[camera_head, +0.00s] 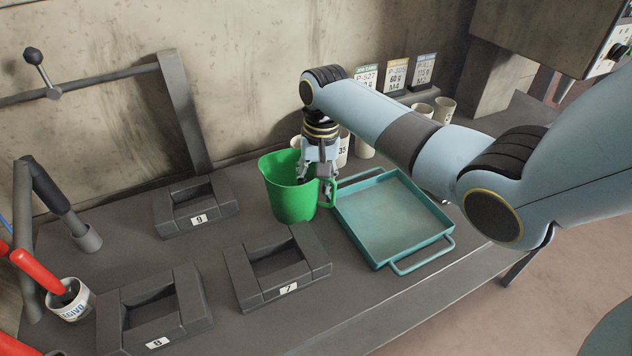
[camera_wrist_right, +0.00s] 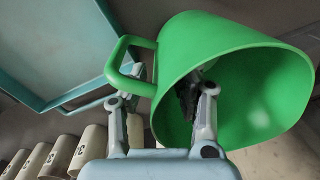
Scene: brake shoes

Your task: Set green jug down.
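The green jug (camera_head: 283,190) stands upright at the middle of the bench, left of the teal tray (camera_head: 343,222). I cannot tell whether its base touches the bench. My right gripper (camera_head: 317,178) reaches down at the jug's handle side. In the right wrist view, the gripper (camera_wrist_right: 158,103) straddles the wall of the jug (camera_wrist_right: 262,95) near the handle, one finger inside the mouth and one outside. It looks shut on the wall; the fingertips are partly hidden. My left gripper is not in view.
Dark square frames labelled 9 (camera_head: 170,222), 7 (camera_head: 262,293) and 8 (camera_head: 165,336) lie left and in front of the jug. Pale cups (camera_head: 444,108) and label cards (camera_head: 396,76) stand at the back. A white mug (camera_head: 80,309) holds a red-handled tool.

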